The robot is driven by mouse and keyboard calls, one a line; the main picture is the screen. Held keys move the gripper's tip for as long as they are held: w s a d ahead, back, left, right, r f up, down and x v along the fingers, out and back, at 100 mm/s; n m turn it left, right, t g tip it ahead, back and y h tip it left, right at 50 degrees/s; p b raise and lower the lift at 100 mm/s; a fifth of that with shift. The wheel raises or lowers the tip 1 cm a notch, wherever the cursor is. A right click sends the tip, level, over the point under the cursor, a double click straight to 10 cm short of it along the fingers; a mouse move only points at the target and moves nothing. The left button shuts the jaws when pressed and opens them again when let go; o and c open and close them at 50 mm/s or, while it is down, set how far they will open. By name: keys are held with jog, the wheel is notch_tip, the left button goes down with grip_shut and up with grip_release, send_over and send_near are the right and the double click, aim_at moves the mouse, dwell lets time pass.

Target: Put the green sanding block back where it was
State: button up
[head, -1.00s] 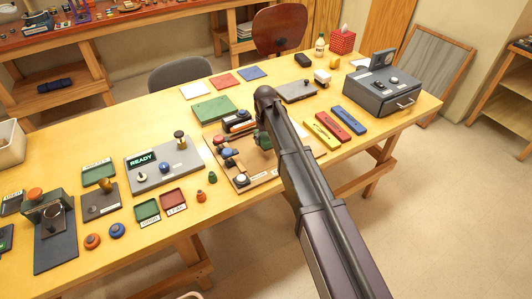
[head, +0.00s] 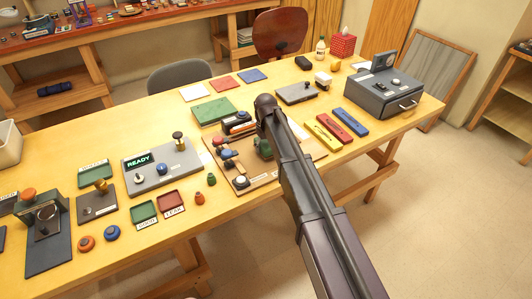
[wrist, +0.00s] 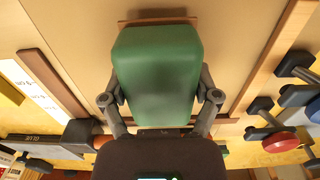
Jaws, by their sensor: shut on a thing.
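The green sanding block (wrist: 158,75) fills the middle of the wrist view. My gripper (wrist: 160,98) is shut on it, with one finger on each side. In the head view the block (head: 263,149) shows only partly, behind my arm, over the wooden board (head: 228,174). I cannot tell whether it touches the board. A thin brown strip (wrist: 157,20) shows just past the block's far end in the wrist view.
Dark-handled pieces with coloured tops (head: 228,155) stand on the board left of my gripper. Yellow, red and blue bars (head: 335,122) lie to the right. A grey box (head: 383,94) stands farther right.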

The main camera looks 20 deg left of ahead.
aim_at(266, 142)
jog(key=shift+f+b, duration=0.5)
jog(key=shift+f, duration=0.35)
jog(key=shift+f, duration=0.15)
jog(key=o, duration=0.8)
jog(key=shift+r, duration=0.2)
notch_tip(266, 142, up, 12)
jog(key=p, duration=1.2)
dwell(0.4)
